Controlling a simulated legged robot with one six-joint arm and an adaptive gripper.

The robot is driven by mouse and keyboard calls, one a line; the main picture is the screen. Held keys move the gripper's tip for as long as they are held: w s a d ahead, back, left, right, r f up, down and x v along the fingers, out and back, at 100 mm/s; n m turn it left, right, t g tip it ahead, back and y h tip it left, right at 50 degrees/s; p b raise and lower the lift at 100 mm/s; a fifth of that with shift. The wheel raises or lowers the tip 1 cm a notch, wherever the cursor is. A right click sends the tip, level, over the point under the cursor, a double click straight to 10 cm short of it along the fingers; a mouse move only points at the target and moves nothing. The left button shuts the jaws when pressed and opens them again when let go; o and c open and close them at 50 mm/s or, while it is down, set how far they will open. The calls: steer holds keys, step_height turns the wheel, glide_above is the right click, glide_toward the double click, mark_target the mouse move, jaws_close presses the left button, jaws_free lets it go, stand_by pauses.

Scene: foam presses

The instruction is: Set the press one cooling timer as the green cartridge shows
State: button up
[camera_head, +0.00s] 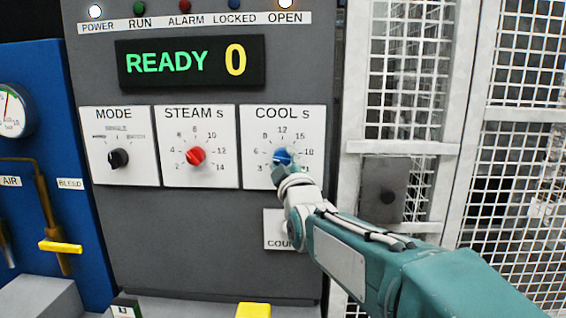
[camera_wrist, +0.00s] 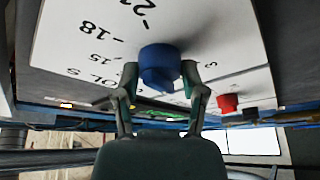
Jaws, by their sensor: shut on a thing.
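The cooling timer is the blue knob (camera_head: 283,156) on the white plate marked COOL s (camera_head: 318,120), at the right of the row of dials. My gripper (camera_head: 279,170) reaches it from below right and is shut on it. In the wrist view the blue knob (camera_wrist: 160,66) sits between the two fingers of my gripper (camera_wrist: 160,84). The printed scale runs around the knob; the knob's exact setting is hard to read. The green cartridge is not in view.
Left of it are the red STEAM s knob (camera_head: 196,156) and the black MODE knob (camera_head: 118,158). The display (camera_head: 190,62) reads READY 0. The POWER lamp (camera_head: 95,11) and OPEN lamp (camera_head: 285,4) are lit. A white mesh fence (camera_head: 355,100) stands close on the right.

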steer(key=o, duration=1.2)
steer(key=shift+w+f, duration=0.1)
steer(key=shift+f, duration=0.35)
steer(key=shift+c, duration=0.2)
steer(key=shift+r, duration=0.15)
steer(key=shift+r, duration=0.1)
steer(key=v, duration=1.2)
steer(key=shift+a, duration=0.1)
